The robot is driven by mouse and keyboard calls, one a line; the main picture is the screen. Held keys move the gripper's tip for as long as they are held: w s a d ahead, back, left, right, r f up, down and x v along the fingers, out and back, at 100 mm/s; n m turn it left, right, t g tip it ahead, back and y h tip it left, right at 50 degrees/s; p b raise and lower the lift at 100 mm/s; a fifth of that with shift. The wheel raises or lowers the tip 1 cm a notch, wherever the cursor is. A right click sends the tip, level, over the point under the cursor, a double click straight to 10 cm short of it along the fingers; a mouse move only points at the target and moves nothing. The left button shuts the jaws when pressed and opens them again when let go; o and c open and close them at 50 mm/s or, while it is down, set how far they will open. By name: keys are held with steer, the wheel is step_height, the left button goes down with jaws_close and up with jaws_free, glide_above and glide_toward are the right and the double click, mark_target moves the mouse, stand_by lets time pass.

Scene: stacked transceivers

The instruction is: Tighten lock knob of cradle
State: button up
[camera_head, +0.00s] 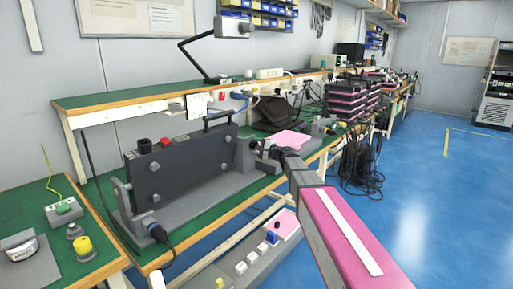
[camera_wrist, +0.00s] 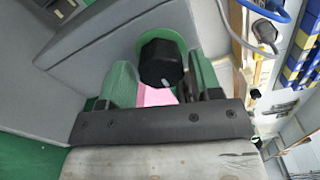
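The cradle (camera_head: 205,203) is a grey stand on the green bench, holding a dark transceiver box (camera_head: 178,165) upright. In the wrist view, a black faceted lock knob (camera_wrist: 160,62) sits on a round green base against the grey cradle plate (camera_wrist: 118,38). My gripper (camera_wrist: 163,75) is open, with one green finger on each side of the knob in the picture. Small gaps show beside the knob, and I cannot tell how deep it lies between the fingers. In the head view, my gripper (camera_head: 264,155) is at the cradle's right end, where the knob cannot be made out.
A pink-topped box (camera_head: 290,138) stands right of the cradle. A black cable plugs into the cradle's lower front. A lamp (camera_head: 205,50) and shelf (camera_head: 150,92) are behind. A left bench holds a yellow knob (camera_head: 83,246) and small devices. The blue floor at right is open.

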steer(key=shift+o, duration=0.3)
steer(key=v, duration=1)
steer(key=shift+s+d, duration=0.3)
steer(key=s+d+f+n+g+h, duration=0.2)
steer(key=s+f+n+g+h, duration=0.15)
steer(key=s+f, duration=0.5)
steer(key=s+d+f+n+g+h, duration=0.2)
steer(key=s+f+n+g+h, duration=0.3)
steer(key=f, duration=0.6)
steer(key=s+d+f+n+g+h, duration=0.1)
steer(key=s+d+f+h, duration=0.1)
steer(key=s+d+f, duration=0.2)
steer(key=s+d+f+n+g+h, duration=0.1)
steer(key=s+d+f+h, duration=0.2)
steer(key=s, duration=0.7)
steer(key=d+f, duration=0.2)
steer(key=d, duration=0.1)
steer(key=shift+d+h, duration=0.35)
